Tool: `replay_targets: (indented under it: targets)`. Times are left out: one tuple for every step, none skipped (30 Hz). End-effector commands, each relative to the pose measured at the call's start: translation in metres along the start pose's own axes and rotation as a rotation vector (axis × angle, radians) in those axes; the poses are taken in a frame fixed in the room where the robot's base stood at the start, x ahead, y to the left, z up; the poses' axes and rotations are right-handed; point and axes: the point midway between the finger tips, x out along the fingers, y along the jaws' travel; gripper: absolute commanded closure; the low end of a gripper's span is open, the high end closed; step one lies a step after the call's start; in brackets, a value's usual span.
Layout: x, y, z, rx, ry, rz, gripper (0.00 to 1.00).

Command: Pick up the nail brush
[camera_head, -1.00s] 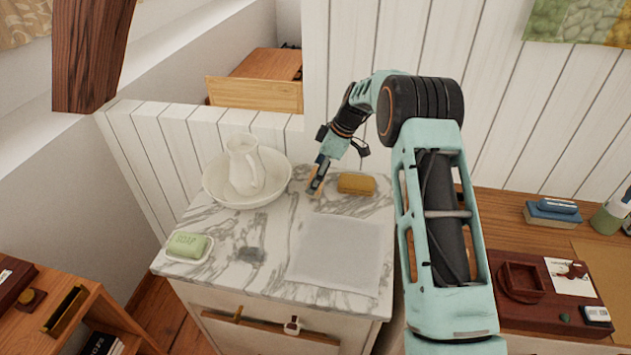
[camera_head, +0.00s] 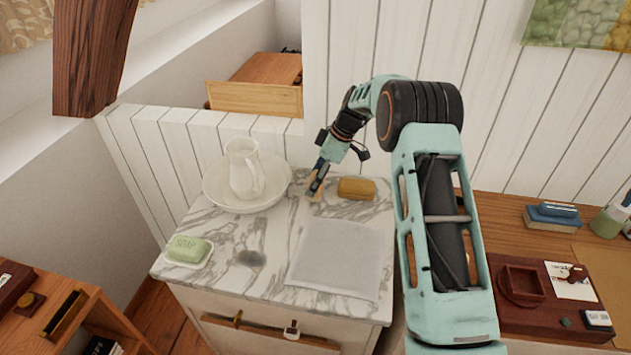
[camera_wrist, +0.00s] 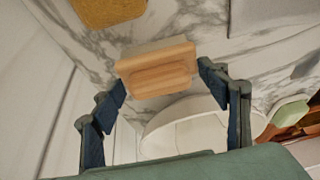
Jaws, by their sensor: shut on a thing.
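The nail brush (camera_wrist: 157,70) is a small pale wooden block with a recessed face in the wrist view. It lies between the two dark blue fingers of my gripper (camera_wrist: 160,83), which is shut on it. In the head view my gripper (camera_head: 315,186) is at the back of the marble washstand top (camera_head: 225,275), between the white basin and the ochre sponge-like block. Only a small tan part of the brush (camera_head: 314,194) shows there, beside the fingers. I cannot tell whether the brush touches the marble.
A white basin (camera_head: 215,192) with a jug (camera_head: 242,168) stands left of my gripper. The ochre block (camera_head: 356,188) is close on the right. A folded grey cloth (camera_head: 338,258) lies in front. Green soap (camera_head: 187,249) sits front left. A white plank wall (camera_head: 345,50) rises behind.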

Motion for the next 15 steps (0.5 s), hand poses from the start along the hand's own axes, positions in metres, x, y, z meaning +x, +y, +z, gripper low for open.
replay_targets:
  targets:
    - [-0.004, 0.001, -0.002, -0.001, 0.001, 0.002, 0.58]
    - [-0.006, 0.001, -0.003, -0.001, 0.001, 0.002, 0.58]
    - [-0.010, 0.001, -0.004, -0.002, 0.001, 0.002, 0.58]
    - [-0.013, 0.001, -0.006, -0.002, 0.001, 0.003, 0.58]
    - [-0.018, 0.001, -0.008, -0.003, 0.001, 0.004, 0.58]
    - [-0.024, 0.001, -0.010, -0.003, 0.001, 0.004, 0.58]
    - [-0.029, 0.001, -0.012, -0.002, 0.001, 0.004, 0.58]
    - [-0.031, -0.003, -0.013, -0.001, 0.001, 0.002, 0.58]
    - [-0.035, -0.007, -0.015, -0.001, 0.002, 0.001, 0.58]
    - [-0.039, -0.011, -0.016, -0.001, 0.002, 0.001, 0.58]
    - [-0.044, -0.015, -0.018, -0.002, 0.002, 0.002, 0.58]
    - [-0.050, -0.020, -0.020, -0.002, 0.002, 0.004, 0.58]
    - [-0.055, -0.025, -0.021, -0.002, 0.001, 0.003, 0.58]
    - [-0.060, -0.029, -0.023, -0.002, 0.001, 0.004, 0.58]
    - [-0.067, -0.036, -0.026, -0.002, 0.001, 0.004, 0.58]
